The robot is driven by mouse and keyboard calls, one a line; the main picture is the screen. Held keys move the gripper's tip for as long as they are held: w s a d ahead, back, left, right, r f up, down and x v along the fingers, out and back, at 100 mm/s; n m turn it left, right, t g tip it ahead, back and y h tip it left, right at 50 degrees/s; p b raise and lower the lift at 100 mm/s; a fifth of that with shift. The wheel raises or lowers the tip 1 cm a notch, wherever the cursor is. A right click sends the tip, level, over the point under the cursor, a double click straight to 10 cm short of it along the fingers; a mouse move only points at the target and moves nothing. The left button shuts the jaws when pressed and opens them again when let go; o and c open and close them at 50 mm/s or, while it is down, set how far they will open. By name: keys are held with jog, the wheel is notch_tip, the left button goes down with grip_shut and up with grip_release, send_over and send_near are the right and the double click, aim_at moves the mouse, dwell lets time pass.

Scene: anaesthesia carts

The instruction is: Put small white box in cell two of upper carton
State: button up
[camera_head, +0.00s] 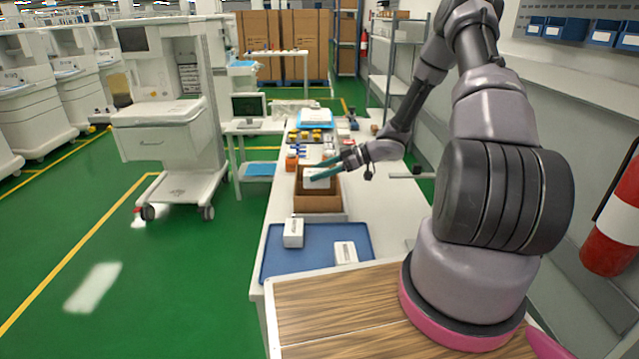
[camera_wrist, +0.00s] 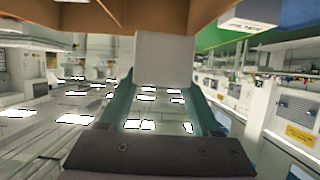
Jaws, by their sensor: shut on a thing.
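My gripper (camera_head: 325,172) is over the open brown carton (camera_head: 318,204) on the white table, with its teal fingers closed around a small white box (camera_head: 316,182). In the wrist view, the held white box (camera_wrist: 165,60) sits between the two teal fingers (camera_wrist: 163,103). Brown carton walls (camera_wrist: 130,14) fill the top of that view, close to the box. The fingers and box hide much of the carton's inside, so I cannot tell its cells apart or how deep the box is.
A blue tray (camera_head: 310,262) near the table's front holds two more white boxes, one at left (camera_head: 293,233) and one at right (camera_head: 346,252). Orange and yellow items stand behind the carton. A grey shelf rack (camera_head: 398,60) and a red extinguisher (camera_head: 610,225) stand to the right.

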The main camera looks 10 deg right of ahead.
aim_at(319, 184)
jog(key=shift+f, duration=1.75)
jog(key=shift+f, duration=0.15)
jog(key=shift+f, duration=0.35)
jog(key=shift+f, duration=0.1)
jog(key=o, duration=1.4)
jog(key=shift+o, duration=0.2)
